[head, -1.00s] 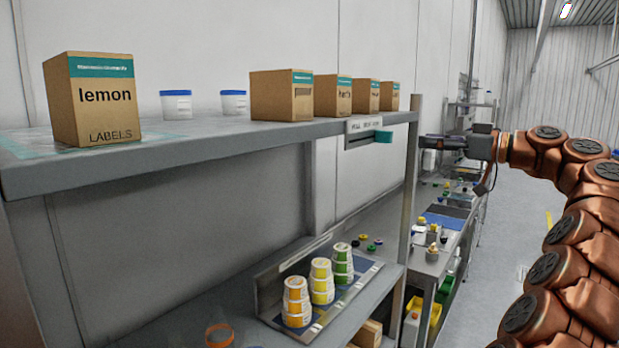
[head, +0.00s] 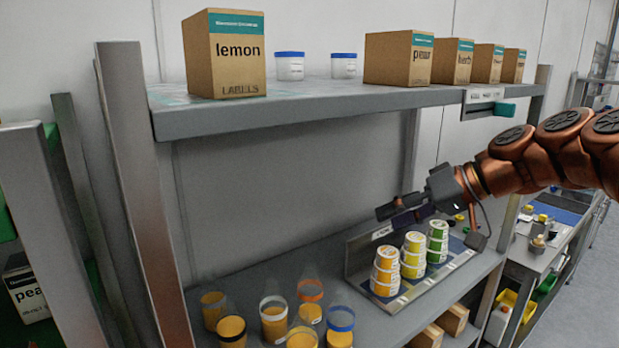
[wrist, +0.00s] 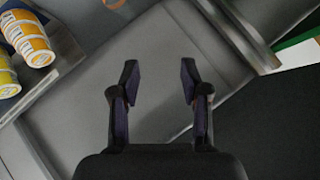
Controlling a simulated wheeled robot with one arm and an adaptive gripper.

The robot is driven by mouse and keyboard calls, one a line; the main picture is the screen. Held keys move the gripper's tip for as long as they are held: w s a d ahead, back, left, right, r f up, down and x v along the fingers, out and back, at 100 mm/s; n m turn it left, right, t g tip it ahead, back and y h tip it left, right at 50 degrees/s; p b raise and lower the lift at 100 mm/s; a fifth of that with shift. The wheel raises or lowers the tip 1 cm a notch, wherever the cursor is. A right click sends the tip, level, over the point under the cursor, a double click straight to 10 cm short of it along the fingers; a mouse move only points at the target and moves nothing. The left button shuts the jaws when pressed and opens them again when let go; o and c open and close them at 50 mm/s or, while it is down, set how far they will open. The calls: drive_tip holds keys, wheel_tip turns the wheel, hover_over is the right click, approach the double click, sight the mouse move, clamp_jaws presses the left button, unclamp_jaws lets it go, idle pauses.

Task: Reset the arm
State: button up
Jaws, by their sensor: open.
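My gripper (head: 398,208) is at the end of my copper-coloured arm, in front of the shelf unit and below its upper shelf. In the head view it appears just above and behind the stacked cups (head: 386,270). In the wrist view my gripper (wrist: 159,85) is open, with two dark fingers wide apart and nothing between them. Below the fingers is bare grey surface. Some stacked cups (wrist: 30,38) show at the upper left of the wrist view, apart from the fingers.
The upper shelf (head: 300,112) holds a lemon box (head: 225,55), more label boxes (head: 398,60) and two white tubs (head: 290,66). Several filled jars (head: 273,318) stand on the lower shelf. A side bench (head: 545,255) with small items is at the right.

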drive_tip(key=s+a+f+m+g+h, duration=0.1)
drive_tip(key=s+a+f+g+h, duration=0.1)
drive_tip(key=s+f, duration=0.55)
drive_tip(key=s+a+f+m+g+h, duration=0.1)
drive_tip(key=s+a+f+g+h, duration=0.15)
drive_tip(key=s+f, duration=0.45)
drive_tip(key=s+d+f+m+g+h, duration=0.1)
drive_tip(key=s+d+f+h, duration=0.1)
drive_tip(key=s+f, duration=0.3)
drive_tip(key=s+d+f+g+h, duration=0.1)
drive_tip(key=s+d+f+h, duration=0.2)
drive_tip(key=s, duration=1)
wheel_tip(320, 180, down, 2)
drive_tip(key=shift+d+f+m, duration=0.2)
drive_tip(key=shift+d+m, duration=0.2)
drive_tip(key=shift+d, duration=0.75)
